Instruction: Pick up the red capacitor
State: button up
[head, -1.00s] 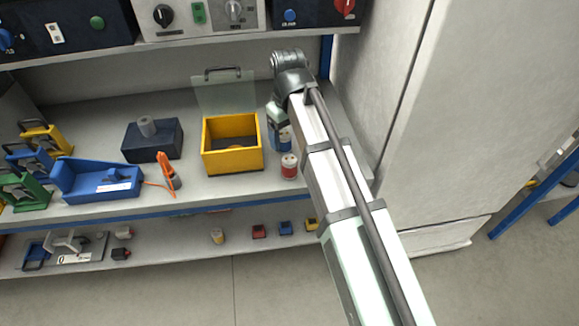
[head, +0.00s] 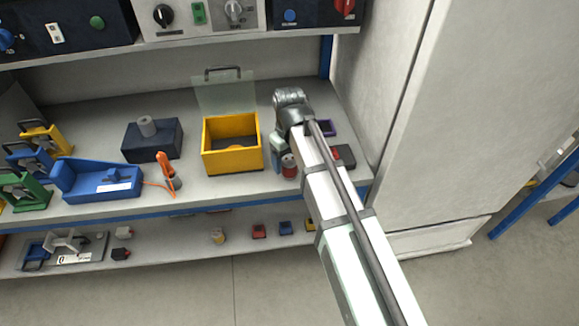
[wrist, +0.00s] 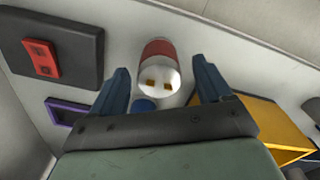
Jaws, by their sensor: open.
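The red capacitor (head: 289,170) stands upright on the shelf just right of the yellow bin, partly hidden by my arm. In the wrist view the red capacitor (wrist: 159,50) shows its white top with two brass terminals, seen between the fingertips. My gripper (wrist: 163,75) is open and empty, with one dark blue finger on each side of the capacitor's top; contact cannot be told. In the head view my gripper (head: 277,155) is largely hidden beneath my wrist, beside the capacitor.
A blue-topped capacitor (wrist: 144,104) is close beside the red one. The yellow bin (head: 232,160) is to the left, its clear lid raised. A dark block with a red part (wrist: 62,58) and a purple-edged item (wrist: 68,110) lie on the other side.

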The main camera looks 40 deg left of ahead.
aim_at(289, 166)
jog(key=shift+d+f, duration=0.1)
jog(key=shift+f, duration=1.7)
jog(key=shift+c, duration=0.3)
jog(key=c, duration=1.1)
jog(key=shift+r, duration=0.15)
